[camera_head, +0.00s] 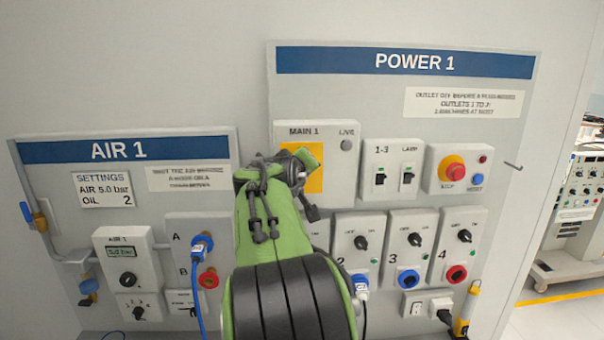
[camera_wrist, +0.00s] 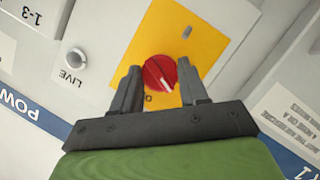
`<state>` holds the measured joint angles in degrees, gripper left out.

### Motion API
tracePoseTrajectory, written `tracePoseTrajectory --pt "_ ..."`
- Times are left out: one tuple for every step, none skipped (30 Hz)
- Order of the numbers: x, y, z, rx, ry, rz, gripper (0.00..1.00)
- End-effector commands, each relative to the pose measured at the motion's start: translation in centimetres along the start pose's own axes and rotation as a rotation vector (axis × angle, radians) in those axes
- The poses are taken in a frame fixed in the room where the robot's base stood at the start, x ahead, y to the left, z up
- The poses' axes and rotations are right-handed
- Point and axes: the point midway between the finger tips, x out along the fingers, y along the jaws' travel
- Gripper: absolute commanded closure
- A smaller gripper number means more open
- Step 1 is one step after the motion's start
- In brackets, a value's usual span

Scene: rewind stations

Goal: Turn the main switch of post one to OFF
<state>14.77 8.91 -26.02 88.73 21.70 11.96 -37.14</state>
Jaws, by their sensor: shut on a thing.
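The red main switch knob (camera_wrist: 158,73) sits on a yellow plate (camera_wrist: 178,38) of the MAIN 1 box in the wrist view. Its white pointer line points down and slightly right, to the right of a small dark mark that looks like an O. My gripper (camera_wrist: 161,88) has one finger on each side of the knob and is shut on it. In the head view my arm covers the knob; part of the yellow plate (camera_head: 315,182) and the MAIN 1 box (camera_head: 330,132) show on the POWER 1 panel. The LIVE lamp (camera_head: 346,145) looks grey.
Right of MAIN 1 are the 1-3 and LAMP switches (camera_head: 394,168) and the red STOP button (camera_head: 453,169). Below are outlets, including blue outlet 3 (camera_head: 408,278) and red outlet 4 (camera_head: 457,274). The AIR 1 panel (camera_head: 125,150) with a blue hose (camera_head: 198,290) is at left.

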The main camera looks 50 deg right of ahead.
Motion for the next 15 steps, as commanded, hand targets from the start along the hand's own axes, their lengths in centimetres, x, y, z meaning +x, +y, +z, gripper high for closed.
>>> tracePoseTrajectory --pt "0.05 -0.28 0.09 -0.038 0.000 0.013 0.87" --pt "0.05 -0.32 0.06 -0.062 0.000 0.022 0.87" --pt "0.04 -0.30 0.07 -0.093 0.000 0.036 0.87" --pt "0.05 -0.32 0.08 -0.116 0.000 0.045 0.87" --pt "0.05 -0.32 0.10 -0.138 -0.001 0.054 0.87" --pt "0.04 -0.33 0.08 -0.166 0.000 0.066 0.87" --pt "0.04 -0.35 0.07 -0.186 0.000 0.074 0.87" --pt "0.04 -0.34 0.10 -0.205 -0.001 0.082 0.87" --pt "0.05 -0.34 0.11 -0.229 -0.001 0.092 0.87" --pt "0.05 -0.34 0.09 -0.246 0.000 0.099 0.87" --pt "0.05 -0.35 0.09 -0.262 0.000 0.106 0.87" --pt "0.05 -0.36 0.11 -0.281 -0.001 0.114 0.87" --pt "0.05 -0.37 0.09 -0.295 -0.001 0.119 0.87" --pt "0.05 -0.38 0.07 -0.308 0.000 0.124 0.87" --pt "0.05 -0.39 0.06 -0.322 0.001 0.130 0.87"
